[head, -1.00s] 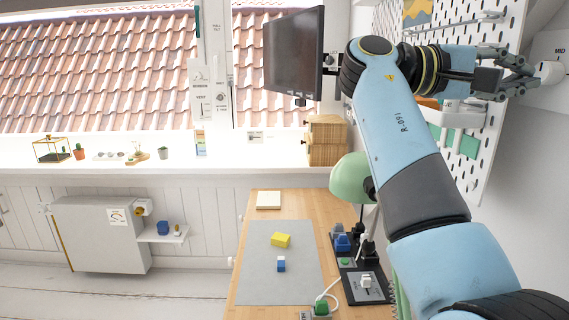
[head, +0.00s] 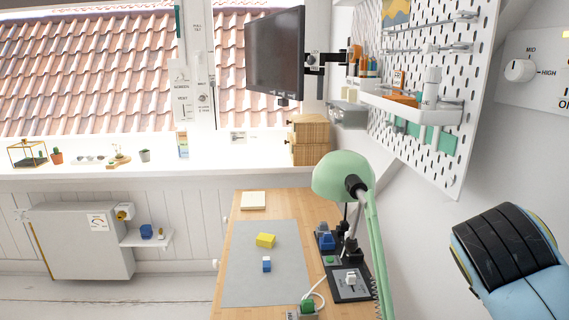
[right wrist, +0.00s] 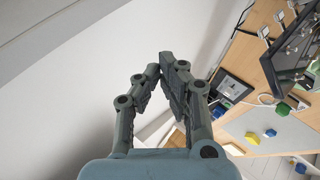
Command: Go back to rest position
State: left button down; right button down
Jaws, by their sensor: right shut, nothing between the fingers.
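My right gripper (right wrist: 160,75) shows in the right wrist view, with its fingers closed together and nothing between them. It is in the air, with a white wall behind it and the desk off to the right side. In the head view only a link of my right arm shows at the lower right, and its gripper is out of that picture. My left gripper is in neither view.
The wooden desk (head: 232,275) bears a grey mat (head: 285,285) with a yellow block (head: 265,240) and a blue block (head: 267,266). A green lamp (head: 340,175) stands at its right side. A pegboard (head: 470,100) and a monitor (head: 274,55) are above.

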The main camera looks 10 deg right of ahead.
jog(key=s+a+f+y, duration=0.2)
jog(key=s+a+y, duration=0.25)
jog(key=s, duration=0.25)
jog(key=s+a+f+y, duration=0.3)
jog(key=s+a, duration=0.3)
jog(key=s, duration=0.1)
notch_tip(320, 180, down, 34)
jog(key=s+d+g+b, duration=0.1)
jog(key=d+g+b, duration=0.1)
jog(key=b, duration=0.6)
jog(key=s+d+f+g+b, duration=0.1)
jog(key=s+f+b, duration=0.5)
jog(key=s+f, duration=1.2)
notch_tip(320, 180, down, 5)
jog(key=shift+s+d+r, duration=0.1)
jog(key=shift+s+d, duration=0.1)
jog(key=shift+s, duration=0.2)
